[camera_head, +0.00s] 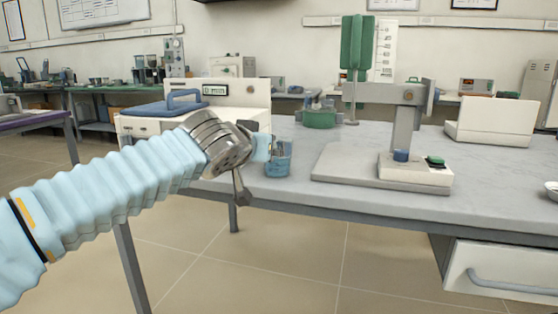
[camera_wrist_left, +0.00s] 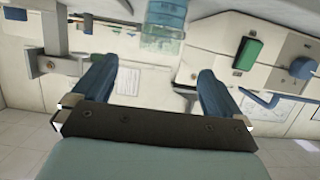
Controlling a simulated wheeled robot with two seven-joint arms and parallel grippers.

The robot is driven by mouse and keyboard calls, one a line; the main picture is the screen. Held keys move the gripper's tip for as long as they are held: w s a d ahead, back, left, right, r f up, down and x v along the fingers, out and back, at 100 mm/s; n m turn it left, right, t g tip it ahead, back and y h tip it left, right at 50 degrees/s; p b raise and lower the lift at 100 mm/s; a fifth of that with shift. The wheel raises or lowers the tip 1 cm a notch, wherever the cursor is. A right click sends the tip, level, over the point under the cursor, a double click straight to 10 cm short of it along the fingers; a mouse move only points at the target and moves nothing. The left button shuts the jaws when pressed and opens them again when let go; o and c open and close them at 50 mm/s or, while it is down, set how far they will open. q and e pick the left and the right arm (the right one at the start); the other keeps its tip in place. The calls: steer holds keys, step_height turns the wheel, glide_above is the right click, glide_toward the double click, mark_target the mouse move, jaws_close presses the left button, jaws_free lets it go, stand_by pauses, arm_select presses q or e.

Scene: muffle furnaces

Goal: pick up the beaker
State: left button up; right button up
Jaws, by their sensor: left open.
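A small light-blue beaker (camera_head: 278,160) stands on the grey bench near its front edge in the head view. My left gripper (camera_head: 263,148) is at the beaker's left side, close to its upper part. I cannot tell whether they touch. In the left wrist view, the gripper (camera_wrist_left: 155,95) has its two blue fingers wide apart, with nothing clearly held between them. A pale blue shape (camera_wrist_left: 165,20) shows beyond the fingers at the top. I cannot tell whether it is the beaker. My right gripper is out of view.
A white device with a blue handle (camera_head: 185,100) stands left of the beaker, behind my arm. A stand with a flat grey base (camera_head: 340,165) is to the right. A green container (camera_head: 319,117) sits behind. Bare benchtop (camera_head: 470,165) lies farther right.

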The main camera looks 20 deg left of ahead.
arm_select(q)
steer(key=p+x, duration=0.1)
steer(key=x, duration=0.6)
steer(key=shift+w+f, duration=0.15)
steer(key=shift+w, duration=0.1)
steer(key=p+x, duration=0.1)
steer(key=x, duration=0.4)
steer(key=shift+w+a+f, duration=0.15)
steer(key=shift+w+a, duration=0.05)
steer(key=c, duration=1.2)
